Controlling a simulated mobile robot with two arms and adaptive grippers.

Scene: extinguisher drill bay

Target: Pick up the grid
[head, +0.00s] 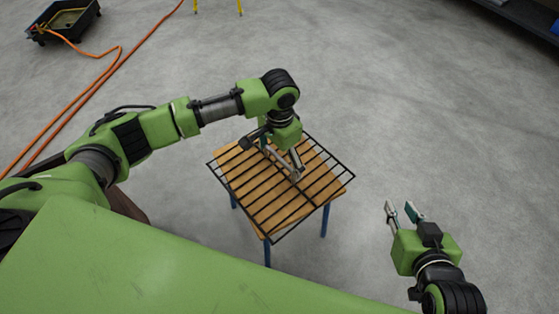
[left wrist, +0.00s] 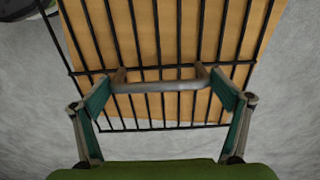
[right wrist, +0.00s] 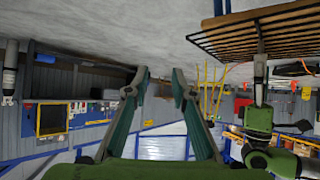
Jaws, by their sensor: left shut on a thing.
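The grid (head: 330,157) is a black wire rack with parallel bars and a grey bar handle (left wrist: 160,86) across its middle. It lies flat over a small wooden-topped stool (head: 325,221) with blue legs and overhangs the top's edges. Whether it touches the top I cannot tell. My left gripper (head: 284,160) points down at the grid's middle and is shut on the handle, with one finger at each end of it in the left wrist view. My right gripper (head: 401,209) is open and empty, to the right of the stool. The grid also shows in the right wrist view (right wrist: 270,33).
A black tray (head: 65,20) sits on the floor at the far left, with an orange hose (head: 110,65) running from there towards me. Yellow legs (head: 240,8) stand at the back. A dark shelf (head: 520,15) is at the back right. The floor around the stool is clear.

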